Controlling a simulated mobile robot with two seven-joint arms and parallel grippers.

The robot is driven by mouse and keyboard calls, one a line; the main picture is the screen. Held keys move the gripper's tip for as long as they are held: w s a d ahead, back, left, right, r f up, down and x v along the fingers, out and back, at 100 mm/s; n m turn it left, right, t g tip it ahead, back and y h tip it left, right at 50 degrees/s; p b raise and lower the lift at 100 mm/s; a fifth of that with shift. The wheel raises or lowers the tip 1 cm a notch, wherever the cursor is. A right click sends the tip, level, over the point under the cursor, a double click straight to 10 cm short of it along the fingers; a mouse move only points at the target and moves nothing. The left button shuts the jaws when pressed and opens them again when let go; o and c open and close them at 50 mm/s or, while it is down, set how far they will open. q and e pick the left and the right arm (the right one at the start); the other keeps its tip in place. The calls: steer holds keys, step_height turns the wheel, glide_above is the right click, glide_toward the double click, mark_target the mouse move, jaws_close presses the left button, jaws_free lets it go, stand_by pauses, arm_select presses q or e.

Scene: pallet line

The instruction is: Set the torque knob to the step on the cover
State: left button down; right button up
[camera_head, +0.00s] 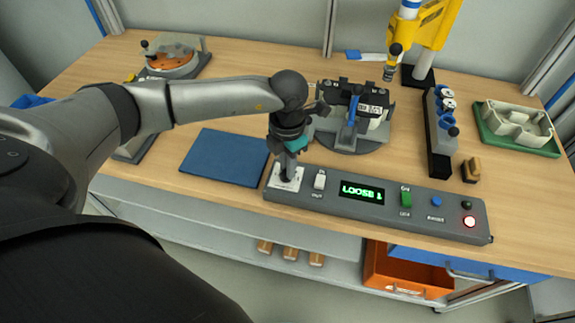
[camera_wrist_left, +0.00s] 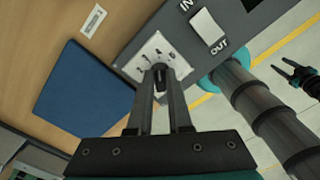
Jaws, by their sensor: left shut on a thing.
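The torque knob (camera_wrist_left: 159,72) sits on a white dial plate (camera_head: 286,179) with step marks at the left end of the grey control panel (camera_head: 331,203). My left gripper (camera_head: 287,174) reaches down from above and is shut on the knob. In the left wrist view its two fingers (camera_wrist_left: 160,95) lie on either side of the knob and hide part of it. The panel display (camera_head: 361,191) glows green and seems to read "LOOSE 1". The fixture (camera_head: 350,141) behind holds a part with a small white label, too small to read. My right gripper (camera_wrist_left: 299,74) shows small, fingers apart, over the floor.
An IN/OUT switch (camera_head: 319,181) stands close right of the dial. A blue mat (camera_head: 226,157) lies left of it. A yellow tool (camera_head: 431,32) stands at the back.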

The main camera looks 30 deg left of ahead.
stand_by(0.4)
arm_select(q)
steer(key=c, duration=0.8)
jaws_free()
steer(key=shift+c, duration=0.2)
steer(key=shift+r, duration=0.1)
step_height(320, 180, up, 15)
